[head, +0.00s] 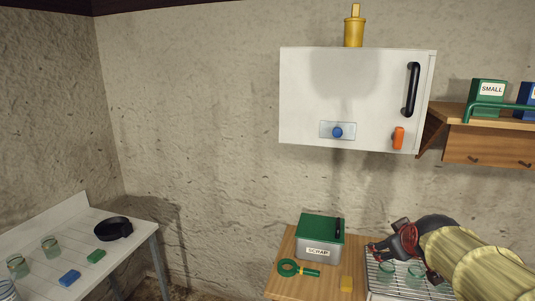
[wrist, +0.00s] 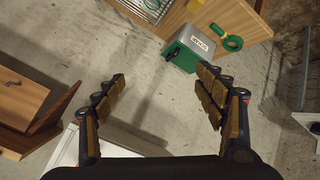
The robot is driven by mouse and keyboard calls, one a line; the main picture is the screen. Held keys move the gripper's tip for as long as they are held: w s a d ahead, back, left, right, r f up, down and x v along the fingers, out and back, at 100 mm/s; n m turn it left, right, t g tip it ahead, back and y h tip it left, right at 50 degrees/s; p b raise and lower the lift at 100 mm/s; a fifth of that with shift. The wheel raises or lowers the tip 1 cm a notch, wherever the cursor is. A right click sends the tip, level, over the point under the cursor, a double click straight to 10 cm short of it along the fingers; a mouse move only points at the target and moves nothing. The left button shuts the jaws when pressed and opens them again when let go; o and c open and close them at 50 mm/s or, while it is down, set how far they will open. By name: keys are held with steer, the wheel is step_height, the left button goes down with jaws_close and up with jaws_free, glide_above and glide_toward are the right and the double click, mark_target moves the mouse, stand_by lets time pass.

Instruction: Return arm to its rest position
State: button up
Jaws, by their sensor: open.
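My arm (head: 470,257) reaches in from the lower right in the head view. My gripper (head: 378,251) points left above the wooden counter, just right of a grey box with a green lid (head: 320,243). In the wrist view my gripper (wrist: 162,75) has its two padded fingers spread wide, with nothing between them. My forearm hides part of the counter's right side.
Glass jars (head: 386,271) stand on a wire rack (head: 376,285) below my gripper. A green ring-shaped tool (head: 290,268) and yellow block (head: 346,284) lie on the counter (head: 284,251). A white wall cabinet (head: 310,92) and wooden shelf (head: 490,146) hang above. A white table (head: 75,239) stands left.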

steer(key=s+a+f+m+g, duration=0.1)
steer(key=s+a, duration=0.3)
steer(key=s, duration=0.5)
steer(key=s+a+f+m+g+y, duration=0.1)
steer(key=s+a+f, duration=0.3)
steer(key=s, duration=0.6)
steer(key=s+a+f+m+g+y, duration=0.1)
steer(key=s+a+f+m+g, duration=0.1)
steer(key=s+a, duration=0.4)
steer(key=s, duration=0.3)
steer(key=shift+s+a+f, duration=0.15)
steer(key=shift+s+f, duration=0.05)
steer(key=shift+f, duration=0.15)
steer(key=shift+c, duration=0.3)
